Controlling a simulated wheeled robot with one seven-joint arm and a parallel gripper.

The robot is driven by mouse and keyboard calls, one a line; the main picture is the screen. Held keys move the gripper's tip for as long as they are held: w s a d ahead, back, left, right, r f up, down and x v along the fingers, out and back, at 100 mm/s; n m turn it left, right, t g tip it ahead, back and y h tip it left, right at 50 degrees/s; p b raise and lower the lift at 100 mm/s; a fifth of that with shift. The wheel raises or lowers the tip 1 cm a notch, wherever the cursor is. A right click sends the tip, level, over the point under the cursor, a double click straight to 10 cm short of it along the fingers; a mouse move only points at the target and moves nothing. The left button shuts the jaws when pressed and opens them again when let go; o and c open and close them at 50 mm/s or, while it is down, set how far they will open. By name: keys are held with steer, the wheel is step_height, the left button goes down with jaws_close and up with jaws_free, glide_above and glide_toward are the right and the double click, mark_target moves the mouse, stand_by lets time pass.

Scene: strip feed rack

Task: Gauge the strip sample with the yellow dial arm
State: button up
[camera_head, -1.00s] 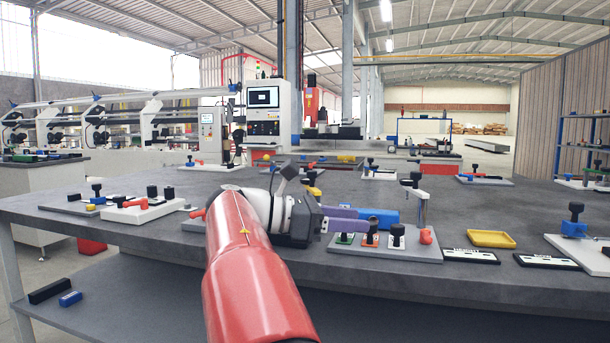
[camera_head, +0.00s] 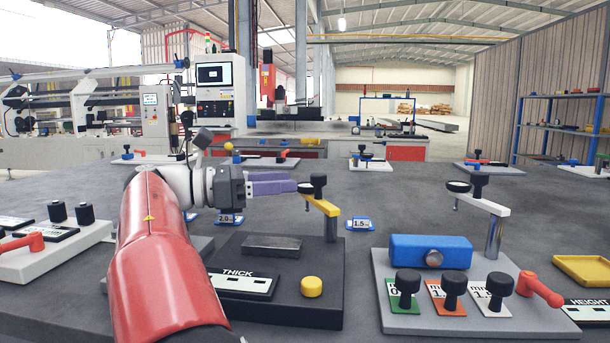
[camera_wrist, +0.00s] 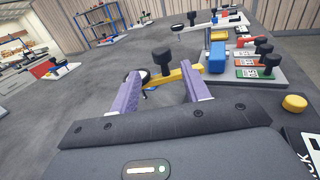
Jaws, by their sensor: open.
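The yellow dial arm (camera_head: 322,205) stands on a grey post on the black base (camera_head: 325,300) labelled THICK. It carries a black knob (camera_head: 318,183) and a round dial. A flat grey metal piece (camera_head: 272,246), which looks like the strip sample, lies on that base left of the post. My gripper (camera_head: 296,186) is just left of the knob, its purple fingers at about knob height. In the wrist view, my gripper (camera_wrist: 160,72) is open, with the knob (camera_wrist: 162,60) and yellow arm (camera_wrist: 180,76) showing between and beyond the fingertips. I see no contact. The left finger partly hides the dial.
A yellow button (camera_head: 312,287) sits on the black base. To the right, a grey board (camera_head: 400,320) holds a blue block (camera_head: 430,251), several black knobs, a red lever (camera_head: 540,290) and a white dial arm (camera_head: 482,203). Small tags (camera_head: 360,224) lie behind.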

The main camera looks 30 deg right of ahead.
mark_target(318, 188)
steer(key=b+x, duration=0.1)
steer(key=x, duration=0.6)
steer(key=shift+s+d, duration=0.15)
steer(key=shift+d, duration=0.1)
jaws_close()
